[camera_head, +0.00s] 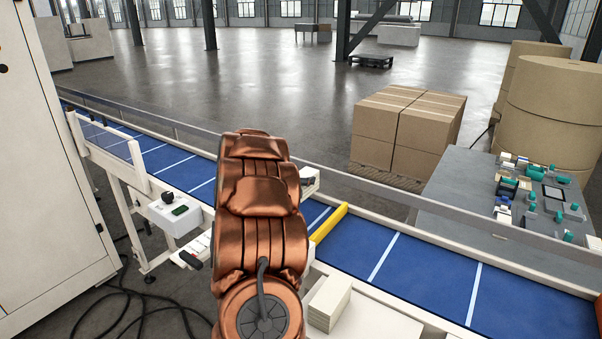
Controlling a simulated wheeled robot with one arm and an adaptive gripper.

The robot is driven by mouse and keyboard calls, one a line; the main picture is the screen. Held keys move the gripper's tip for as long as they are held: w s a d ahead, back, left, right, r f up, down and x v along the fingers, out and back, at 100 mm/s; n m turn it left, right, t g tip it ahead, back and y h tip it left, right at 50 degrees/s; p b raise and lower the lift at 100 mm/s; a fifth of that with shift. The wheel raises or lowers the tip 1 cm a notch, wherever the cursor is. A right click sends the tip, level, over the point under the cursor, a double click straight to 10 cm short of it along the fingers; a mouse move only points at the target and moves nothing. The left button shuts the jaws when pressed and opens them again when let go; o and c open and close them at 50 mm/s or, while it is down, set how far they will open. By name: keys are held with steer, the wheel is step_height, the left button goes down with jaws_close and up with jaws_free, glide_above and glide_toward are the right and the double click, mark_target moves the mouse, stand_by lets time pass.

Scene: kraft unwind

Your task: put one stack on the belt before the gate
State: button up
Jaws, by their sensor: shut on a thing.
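A blue belt (440,288) with white cross lines runs from the upper left to the lower right. A yellow gate bar (329,223) lies across it, just right of my copper arm. A pale stack (330,302) stands on a light shelf (375,318) at the near side of the belt. My arm covers the middle of the picture and hides part of the belt left of the gate. My gripper is hidden behind the arm, so what it holds cannot be seen.
A metal rail (385,190) lines the belt's far side. A white box with a black knob (174,214) sits at the near edge. Brown cartons (407,130), large kraft rolls (550,110) and a grey table with small parts (505,192) stand beyond. A white cabinet (45,170) is at left.

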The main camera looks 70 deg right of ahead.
steer(key=shift+f+b, duration=2.1)
steer(key=shift+f, duration=0.3)
steer(key=shift+f, duration=0.55)
steer(key=o, duration=1.4)
steer(key=shift+o, duration=0.2)
steer(key=shift+a, duration=0.1)
steer(key=v, duration=1.2)
steer(key=shift+w+r, duration=0.1)
